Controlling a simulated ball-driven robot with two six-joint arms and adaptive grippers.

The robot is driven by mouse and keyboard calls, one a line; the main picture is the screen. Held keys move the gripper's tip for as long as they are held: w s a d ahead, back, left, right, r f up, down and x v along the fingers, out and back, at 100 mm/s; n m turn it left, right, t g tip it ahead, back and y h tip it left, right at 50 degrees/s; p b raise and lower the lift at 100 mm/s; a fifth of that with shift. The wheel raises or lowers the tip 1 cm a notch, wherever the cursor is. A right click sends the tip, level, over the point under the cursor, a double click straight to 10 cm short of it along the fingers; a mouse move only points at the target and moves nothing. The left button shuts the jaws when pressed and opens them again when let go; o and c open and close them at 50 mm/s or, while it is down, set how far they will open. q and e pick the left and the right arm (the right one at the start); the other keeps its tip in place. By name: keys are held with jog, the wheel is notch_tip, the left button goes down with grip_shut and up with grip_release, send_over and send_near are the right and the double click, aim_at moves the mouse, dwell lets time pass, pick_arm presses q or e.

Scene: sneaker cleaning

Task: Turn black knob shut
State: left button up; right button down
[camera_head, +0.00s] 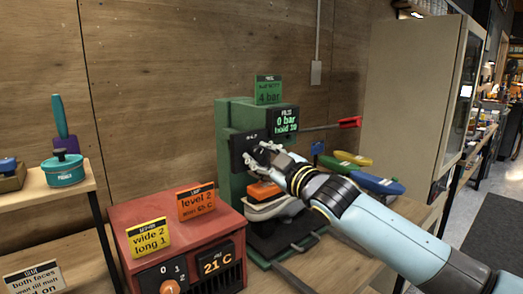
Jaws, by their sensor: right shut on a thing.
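The green press (228,165) stands on the bench near the middle of the view. On its front is a black panel (237,150), partly covered by my gripper. My right gripper (258,154), its arm coming in from the right, is at this panel and shut on the black knob. The knob itself is mostly hidden by the fingers, so its angle cannot be read. The press display (284,121) reads 0 bar, with a smaller line under it. My left gripper is not in view.
A sneaker with an orange top (264,191) sits in the press under my gripper. A red-tipped lever (349,122) sticks out to the right. A red heater box (185,240) stands at front left. Coloured tools (375,184) lie to the right.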

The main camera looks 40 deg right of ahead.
jog(key=shift+r+n+p, duration=0.2)
jog(key=shift+n+p, duration=0.4)
jog(key=shift+n, duration=0.4)
jog(key=shift+f+n+y+p, duration=0.1)
jog(key=shift+n+y+p, duration=0.3)
jog(key=shift+n, duration=0.7)
jog(key=shift+n+p, duration=0.3)
jog(key=shift+n, duration=0.7)
jog(key=shift+d+f+n+y+p, duration=0.1)
jog(key=shift+n+y+p, duration=0.3)
jog(key=shift+n, duration=1)
jog(key=c, duration=1)
grip_release()
jog(key=shift+o, duration=0.2)
